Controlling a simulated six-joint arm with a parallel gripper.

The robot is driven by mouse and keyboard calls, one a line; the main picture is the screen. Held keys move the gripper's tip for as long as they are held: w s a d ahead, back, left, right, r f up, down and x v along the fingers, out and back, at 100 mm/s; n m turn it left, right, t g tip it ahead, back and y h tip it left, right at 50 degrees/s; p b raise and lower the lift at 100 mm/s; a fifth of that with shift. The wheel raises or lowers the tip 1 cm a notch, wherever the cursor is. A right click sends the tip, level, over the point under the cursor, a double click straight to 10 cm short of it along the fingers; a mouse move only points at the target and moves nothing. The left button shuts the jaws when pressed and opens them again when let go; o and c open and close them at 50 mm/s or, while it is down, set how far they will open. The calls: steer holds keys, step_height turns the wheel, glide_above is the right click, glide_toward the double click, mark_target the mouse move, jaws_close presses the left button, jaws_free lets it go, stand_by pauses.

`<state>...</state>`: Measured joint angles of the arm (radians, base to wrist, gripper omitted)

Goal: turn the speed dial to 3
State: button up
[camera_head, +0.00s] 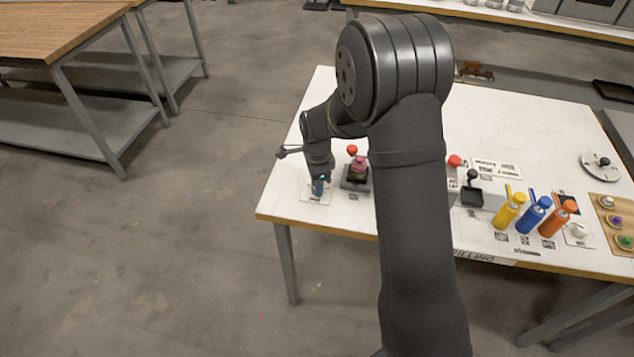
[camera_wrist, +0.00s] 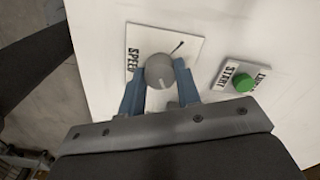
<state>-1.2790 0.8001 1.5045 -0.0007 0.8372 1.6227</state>
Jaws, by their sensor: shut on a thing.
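The speed dial (camera_wrist: 159,70) is a round grey knob on a white plate (camera_wrist: 137,35) marked SPEED. In the wrist view my gripper (camera_wrist: 159,84) has its two blue fingers shut on the knob, one on each side. A thin dark line shows on the plate at the knob's upper right. I cannot read any numbers or tell the dial's setting. In the head view my gripper (camera_head: 319,186) points down onto a white plate (camera_head: 312,197) near the left front corner of the table. The knob is hidden there by the gripper.
A green button (camera_wrist: 243,82) on a START plate is right of the dial. The white table (camera_head: 500,130) also holds a dark stand (camera_head: 355,181) with a pink-topped part, and yellow (camera_head: 508,211), blue (camera_head: 533,215) and orange (camera_head: 556,220) bottles. Bare floor lies left.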

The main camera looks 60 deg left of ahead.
steer(key=o, duration=1)
steer(key=shift+c, duration=0.2)
steer(key=shift+r, duration=0.1)
step_height(320, 180, up, 17)
steer(key=shift+r, duration=0.15)
step_height(320, 180, down, 18)
steer(key=shift+r, duration=0.2)
stand_by(0.5)
